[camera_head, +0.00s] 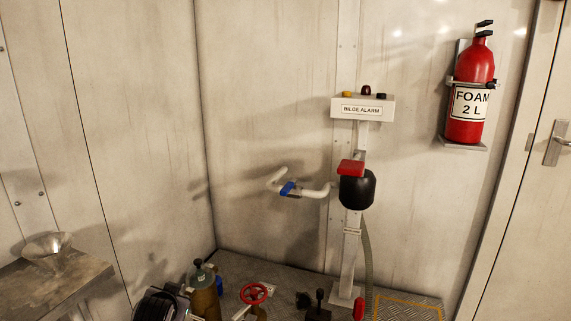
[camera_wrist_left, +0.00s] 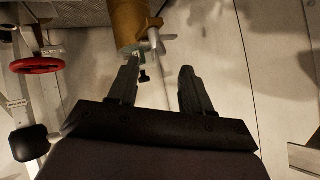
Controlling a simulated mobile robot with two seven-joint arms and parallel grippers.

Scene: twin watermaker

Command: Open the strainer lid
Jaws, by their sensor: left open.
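The strainer appears to be the brass-brown cylinder (camera_head: 206,299) standing low at the bottom of the head view, its top carrying a dark knob (camera_head: 198,264). In the left wrist view, which is upside down, the brass body (camera_wrist_left: 128,19) hangs from the top edge. Its grey lid fittings (camera_wrist_left: 136,47) face the gripper, with a bar sticking out to the right. My left gripper (camera_wrist_left: 158,68) is open, its fingers pointing toward the lid end. The left finger overlaps the fittings in the picture; contact cannot be told. My right gripper is not in view.
A red handwheel (camera_head: 254,293) stands right of the strainer. Behind are a post with a bilge alarm box (camera_head: 362,108), a black float (camera_head: 357,189) and a pale pipe with a blue handle (camera_head: 288,189). A bench (camera_head: 75,284) holds a funnel.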

